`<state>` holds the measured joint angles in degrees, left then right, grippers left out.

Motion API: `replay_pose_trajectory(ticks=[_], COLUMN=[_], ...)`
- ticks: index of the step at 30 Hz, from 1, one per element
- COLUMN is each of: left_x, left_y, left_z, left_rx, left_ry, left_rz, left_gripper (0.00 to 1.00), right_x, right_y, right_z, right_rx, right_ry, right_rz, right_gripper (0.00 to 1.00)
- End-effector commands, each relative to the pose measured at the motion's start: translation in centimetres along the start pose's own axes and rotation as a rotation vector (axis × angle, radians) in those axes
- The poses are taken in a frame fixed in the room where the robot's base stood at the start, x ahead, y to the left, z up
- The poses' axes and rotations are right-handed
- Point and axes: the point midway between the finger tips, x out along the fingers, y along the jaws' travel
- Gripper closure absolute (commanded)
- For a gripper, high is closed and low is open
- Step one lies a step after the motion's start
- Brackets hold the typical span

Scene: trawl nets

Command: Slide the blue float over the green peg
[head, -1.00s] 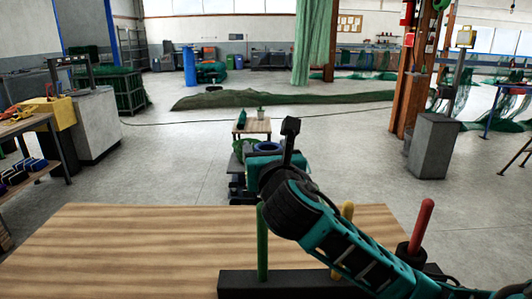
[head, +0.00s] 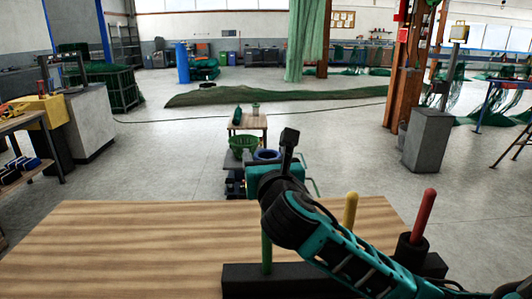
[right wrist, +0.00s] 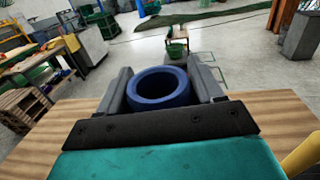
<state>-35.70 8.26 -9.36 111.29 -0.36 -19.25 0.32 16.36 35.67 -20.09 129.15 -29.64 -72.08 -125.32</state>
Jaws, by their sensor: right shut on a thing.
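The blue float (right wrist: 160,103) is a thick ring, held between the two grey fingers of my right gripper (right wrist: 160,80) in the right wrist view. In the head view the float (head: 267,154) shows just past the teal gripper body, beyond the far table edge in the picture. The green peg (head: 266,252) stands upright on a black base (head: 290,281). My right wrist hides its top, and the float is apart from its visible part. My left gripper is not in view.
A yellow peg (head: 350,212) and a red peg (head: 423,216) stand on the right; a black ring (head: 410,251) surrounds the red one's foot. The wooden table (head: 120,250) is clear at left. A small stand with a green basket (head: 242,143) lies beyond the table.

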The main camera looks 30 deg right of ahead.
Motion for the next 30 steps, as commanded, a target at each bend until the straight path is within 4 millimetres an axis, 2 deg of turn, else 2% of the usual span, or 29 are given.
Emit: replay_pose_trajectory(ticks=[1,5,30], left_x=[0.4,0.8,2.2], left_y=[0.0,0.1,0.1], left_z=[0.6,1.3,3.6], left_rx=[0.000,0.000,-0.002], left_ry=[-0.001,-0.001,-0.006], left_rz=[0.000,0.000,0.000], left_gripper=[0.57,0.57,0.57], right_x=[0.0,0.0,0.0], right_y=[0.0,0.0,0.0], right_z=[-0.7,-1.7,-6.8], right_rx=[0.000,0.000,0.000], right_ry=[0.000,0.000,-0.001], right_rz=[0.000,0.000,0.000], right_gripper=[0.68,0.68,0.68])
